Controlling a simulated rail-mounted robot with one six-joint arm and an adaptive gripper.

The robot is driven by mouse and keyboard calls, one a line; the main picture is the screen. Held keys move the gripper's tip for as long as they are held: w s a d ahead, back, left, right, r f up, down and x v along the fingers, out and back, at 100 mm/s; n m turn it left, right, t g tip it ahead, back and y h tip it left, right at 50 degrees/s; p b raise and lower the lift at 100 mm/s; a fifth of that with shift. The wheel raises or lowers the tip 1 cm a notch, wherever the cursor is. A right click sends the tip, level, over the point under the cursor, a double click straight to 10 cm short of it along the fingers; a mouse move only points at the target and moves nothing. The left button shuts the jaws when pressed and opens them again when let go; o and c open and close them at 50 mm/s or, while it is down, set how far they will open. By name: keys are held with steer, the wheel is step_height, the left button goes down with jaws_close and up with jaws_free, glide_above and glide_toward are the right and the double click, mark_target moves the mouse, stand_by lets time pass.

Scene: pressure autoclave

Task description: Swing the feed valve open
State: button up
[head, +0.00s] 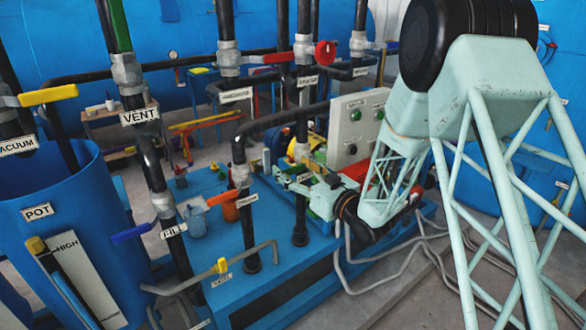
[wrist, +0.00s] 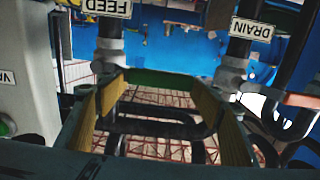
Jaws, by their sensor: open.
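The feed valve is a grey body (wrist: 110,55) on a vertical pipe below the FEED label (wrist: 103,8) in the wrist view. A green lever (wrist: 163,80) runs sideways from it, across the space by my fingertips. My gripper (wrist: 160,88) is open, with a yellow-padded finger to each side and nothing visibly clamped. I cannot tell whether the fingers touch the lever. In the head view my gripper (head: 292,181) is at the feed pipe (head: 300,215), by its small label (head: 305,177); my arm hides part of the area.
The drain valve (wrist: 232,75) with an orange lever (wrist: 298,98) is close on the right in the wrist view. A grey control box (head: 356,125) stands behind my gripper. The fill valve (head: 163,204) and blue pot (head: 65,230) are further left.

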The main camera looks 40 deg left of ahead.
steer(key=c, duration=0.9)
